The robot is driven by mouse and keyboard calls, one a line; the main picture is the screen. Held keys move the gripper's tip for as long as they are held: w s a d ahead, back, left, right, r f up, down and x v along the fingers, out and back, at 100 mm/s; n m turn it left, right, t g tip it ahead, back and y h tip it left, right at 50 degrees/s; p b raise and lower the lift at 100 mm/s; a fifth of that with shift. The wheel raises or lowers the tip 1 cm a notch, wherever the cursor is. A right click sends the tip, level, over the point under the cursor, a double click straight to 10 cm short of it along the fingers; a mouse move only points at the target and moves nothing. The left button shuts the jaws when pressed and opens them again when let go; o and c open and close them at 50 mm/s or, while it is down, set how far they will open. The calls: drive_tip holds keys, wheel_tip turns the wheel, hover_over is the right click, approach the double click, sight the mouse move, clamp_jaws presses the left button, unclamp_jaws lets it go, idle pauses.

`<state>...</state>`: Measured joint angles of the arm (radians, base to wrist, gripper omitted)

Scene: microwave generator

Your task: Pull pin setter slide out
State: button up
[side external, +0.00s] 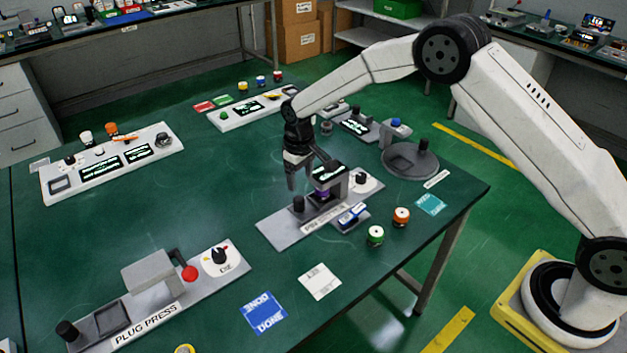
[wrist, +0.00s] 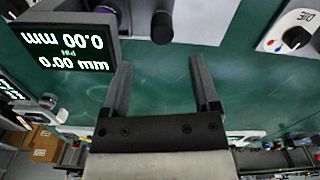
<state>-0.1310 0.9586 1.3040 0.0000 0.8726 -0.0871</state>
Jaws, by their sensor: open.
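The pin setter (side external: 283,228) is a grey plate on the green table, with a label strip, a dark upright block with a screen, and a purple part beneath it. A black knob (side external: 299,203) stands on its left part; I take it for the slide handle. In the wrist view the knob (wrist: 162,27) is just beyond the fingertips, and the screen (wrist: 65,48) reads 0.00 mm. My gripper (side external: 303,182) points down above the pin setter, near the knob. In the wrist view its two fingers (wrist: 160,70) are apart with nothing between them.
A round-dial unit (side external: 362,182) and a blue-and-white block (side external: 351,216) adjoin the pin setter. Green (side external: 376,236) and orange (side external: 401,216) spools stand to its right. The plug press (side external: 200,278) lies front left.

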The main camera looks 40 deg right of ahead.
sight(299, 198)
drive_tip(key=shift+w+a+f, duration=0.15)
drive_tip(key=shift+w+f, duration=0.1)
drive_tip(key=shift+f, duration=0.05)
drive_tip(key=shift+f, duration=0.1)
drive_tip(key=shift+f, duration=3.8)
drive_tip(key=shift+c, duration=0.2)
clamp_jaws()
